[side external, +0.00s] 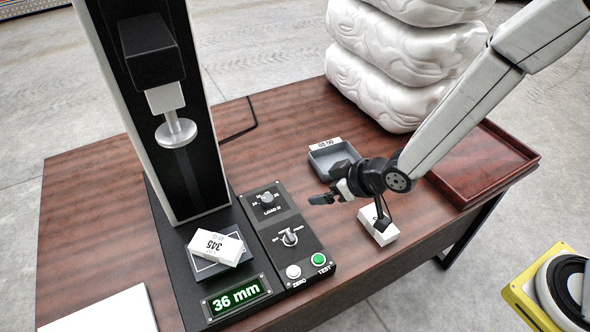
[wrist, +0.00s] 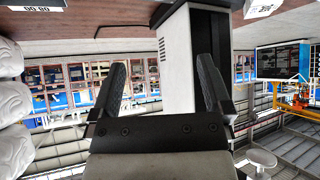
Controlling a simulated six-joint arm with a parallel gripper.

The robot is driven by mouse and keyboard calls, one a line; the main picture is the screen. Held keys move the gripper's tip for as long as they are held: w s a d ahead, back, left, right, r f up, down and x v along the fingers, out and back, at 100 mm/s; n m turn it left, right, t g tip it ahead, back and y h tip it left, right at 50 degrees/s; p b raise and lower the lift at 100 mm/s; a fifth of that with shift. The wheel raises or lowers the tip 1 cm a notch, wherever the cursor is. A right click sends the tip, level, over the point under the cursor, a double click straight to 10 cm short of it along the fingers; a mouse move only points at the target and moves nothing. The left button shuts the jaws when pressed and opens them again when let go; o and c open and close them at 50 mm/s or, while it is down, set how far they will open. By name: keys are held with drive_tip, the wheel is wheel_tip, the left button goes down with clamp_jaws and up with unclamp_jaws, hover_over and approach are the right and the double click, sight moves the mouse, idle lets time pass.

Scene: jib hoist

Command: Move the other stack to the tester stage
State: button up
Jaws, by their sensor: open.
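A white labelled stack (side external: 217,247) marked 345 lies slightly askew on the dark tester stage (side external: 203,271), below the round press head (side external: 176,131). A second white stack (side external: 378,227) stands on the table right of the control panel, partly hidden behind my wrist parts. My gripper (side external: 328,195) is open and empty above the table, between the control panel and that second stack, with its fingers pointing left towards the tester. In the wrist view my two fingers (wrist: 162,72) are spread apart with nothing between them.
The tester's display (side external: 236,298) reads 36 mm. The panel (side external: 284,235) has knobs and two buttons. A grey tray (side external: 333,158) with a label lies behind my gripper. A brown tray (side external: 490,160) lies at right, white sacks (side external: 405,65) behind. A white sheet (side external: 105,314) lies front left.

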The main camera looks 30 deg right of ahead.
drive_tip(key=s+d+r+m+g+h, duration=0.2)
drive_tip(key=s+d, duration=0.4)
drive_tip(key=d, duration=0.3)
drive_tip(key=s+d+r+m+g+h, duration=0.2)
drive_tip(key=s+d, duration=0.4)
drive_tip(key=d, duration=0.4)
drive_tip(key=shift+r+m+g, duration=0.7)
drive_tip(key=shift+r+g, duration=0.1)
drive_tip(key=shift+r, duration=0.1)
